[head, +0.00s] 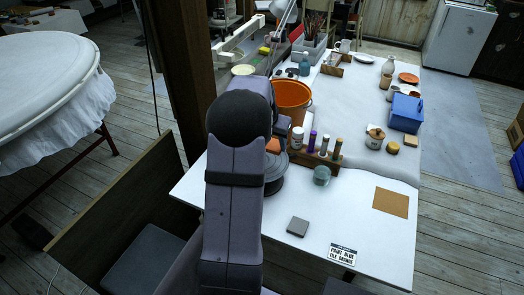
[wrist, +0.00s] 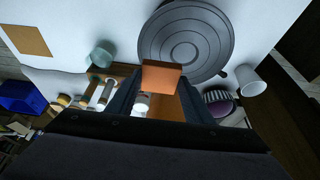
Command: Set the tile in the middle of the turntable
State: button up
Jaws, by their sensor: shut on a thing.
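My gripper (wrist: 161,92) is shut on an orange square tile (wrist: 161,72), gripping it between its two fingers. In the wrist view the tile overlaps the near edge of the grey round turntable (wrist: 187,40), whose ringed top is bare where it shows. The tile seems held above the table; the height gap to the turntable is hard to judge. In the head view my arm hides most of the turntable (head: 272,188), and a bit of the orange tile (head: 273,146) shows beside the arm.
A glass jar (head: 321,175) and a wooden rack of bottles (head: 325,154) stand right of the turntable, an orange bucket (head: 291,97) behind. A white cup (wrist: 252,80) is close by. A grey square block (head: 297,226) and a printed card (head: 343,252) lie in front.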

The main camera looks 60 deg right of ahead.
jog(key=w+r+p, duration=0.2)
jog(key=w+r, duration=0.1)
jog(key=w, duration=0.2)
jog(key=shift+s+f+p, duration=0.1)
jog(key=shift+f+p, duration=1.05)
jog(key=shift+f, duration=4)
jog(key=shift+f, duration=0.2)
jog(key=o, duration=1.1)
jog(key=shift+r, duration=0.15)
